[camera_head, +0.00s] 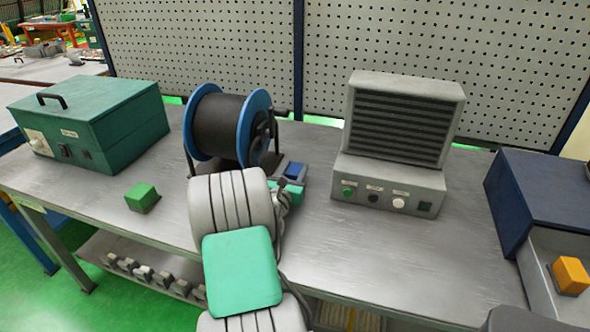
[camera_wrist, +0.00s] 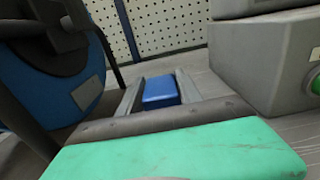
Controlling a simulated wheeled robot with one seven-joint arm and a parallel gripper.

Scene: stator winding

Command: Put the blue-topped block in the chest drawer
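The blue-topped block (camera_head: 295,171) sits on the bench right of the cable reel, partly behind my gripper. In the wrist view the block (camera_wrist: 160,93) lies between my gripper's two grey fingers. My gripper (camera_wrist: 160,88) looks open, with narrow gaps between the fingers and the block. In the head view my arm hides most of my gripper. The chest (camera_head: 535,195) is dark blue and grey at the right edge. Its front is partly cut off, and I cannot tell how far a drawer stands out. An orange piece (camera_head: 570,275) shows at the grey part.
A blue-flanged reel (camera_head: 228,125) stands close left of my gripper. A grey vented unit with buttons (camera_head: 400,140) stands to the right. A green block (camera_head: 142,197) and green case (camera_head: 90,125) are at left. Bare bench (camera_head: 370,245) lies before the vented unit.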

